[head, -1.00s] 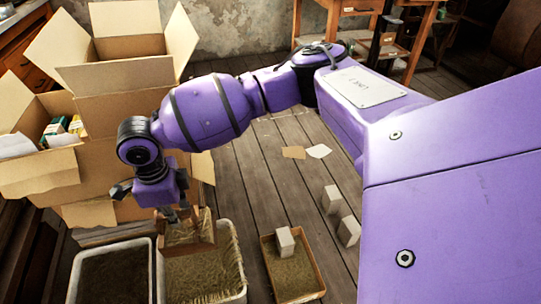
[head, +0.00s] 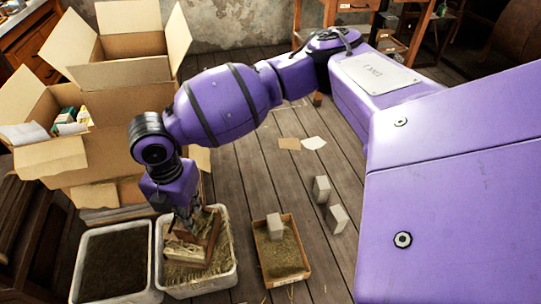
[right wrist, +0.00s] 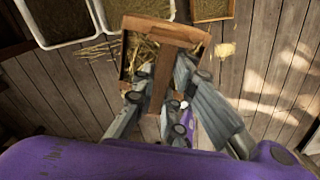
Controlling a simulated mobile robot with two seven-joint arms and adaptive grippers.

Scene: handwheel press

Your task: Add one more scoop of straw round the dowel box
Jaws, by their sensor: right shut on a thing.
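My right gripper (head: 190,213) is shut on the handle of a wooden scoop (head: 212,240). The scoop overlaps the white tub of straw (head: 234,272) in the head view; how high it is there I cannot tell. In the right wrist view the gripper (right wrist: 165,95) grips the handle, and straw shows inside the scoop (right wrist: 190,33). A pale block, seemingly the dowel box (head: 275,222), stands upright in a shallow tray (head: 301,275) with straw around it, right of the tub. My left gripper is not in view.
A white tub of dark material (head: 84,292) stands left of the straw tub. Open cardboard boxes (head: 125,105) are stacked behind. Two pale blocks (head: 321,188) stand on the floor right of the tray, near paper scraps (head: 313,143).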

